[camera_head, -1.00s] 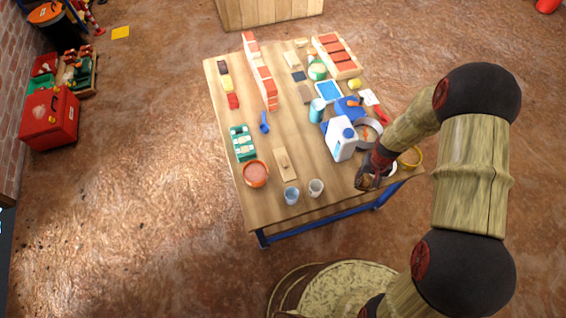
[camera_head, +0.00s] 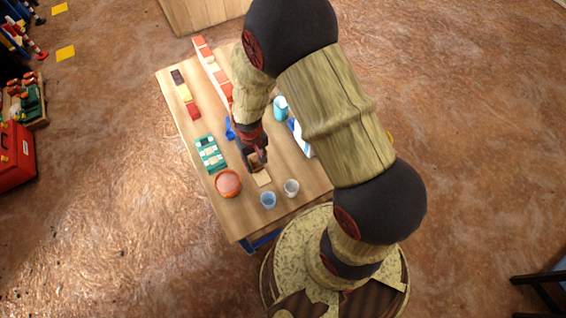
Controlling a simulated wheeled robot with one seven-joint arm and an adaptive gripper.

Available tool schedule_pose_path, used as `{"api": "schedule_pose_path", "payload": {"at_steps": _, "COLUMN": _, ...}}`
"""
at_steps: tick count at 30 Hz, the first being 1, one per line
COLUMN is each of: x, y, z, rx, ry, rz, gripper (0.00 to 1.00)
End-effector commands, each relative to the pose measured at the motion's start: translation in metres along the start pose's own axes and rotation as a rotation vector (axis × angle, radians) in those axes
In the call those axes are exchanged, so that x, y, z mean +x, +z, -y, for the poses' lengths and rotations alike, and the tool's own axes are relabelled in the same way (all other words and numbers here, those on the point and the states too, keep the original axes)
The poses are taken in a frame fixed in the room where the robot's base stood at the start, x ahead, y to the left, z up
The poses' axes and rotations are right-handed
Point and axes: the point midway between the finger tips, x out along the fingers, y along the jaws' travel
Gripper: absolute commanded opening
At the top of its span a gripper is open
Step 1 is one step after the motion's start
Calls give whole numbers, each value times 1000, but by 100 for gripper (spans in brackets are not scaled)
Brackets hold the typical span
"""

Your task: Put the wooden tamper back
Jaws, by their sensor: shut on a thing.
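The wooden tamper (camera_head: 263,179) looks like a pale, flat wooden piece on the table, between the round reddish dish (camera_head: 228,183) and the cups. Its near end shows; my gripper covers the rest. My gripper (camera_head: 257,161) is right over it, pointing down, shut on its upper part. The jaws are small and dark here, so the exact grip and whether the piece is lifted off the table cannot be told.
A blue cup (camera_head: 268,200) and a pale cup (camera_head: 291,187) stand close by at the near edge. A green box (camera_head: 210,154) and a blue tool (camera_head: 229,129) lie on the left. My arm hides the table's right side.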

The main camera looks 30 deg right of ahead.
Motion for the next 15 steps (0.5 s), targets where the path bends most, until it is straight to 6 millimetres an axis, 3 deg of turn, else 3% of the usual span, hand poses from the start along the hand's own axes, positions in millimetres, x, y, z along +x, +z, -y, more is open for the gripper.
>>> {"api": "schedule_pose_path", "payload": {"at_steps": 4, "x": -10, "y": 13, "z": 4, "rx": 1, "ry": 0, "rz": -2, "gripper": 8}}
{"api": "schedule_pose_path", "payload": {"at_steps": 7, "x": -7, "y": 13, "z": -4, "rx": 5, "ry": 0, "rz": -1, "gripper": 8}}
{"api": "schedule_pose_path", "payload": {"at_steps": 15, "x": 21, "y": -2, "z": -59, "rx": 9, "ry": 0, "rz": 0, "gripper": 8}}
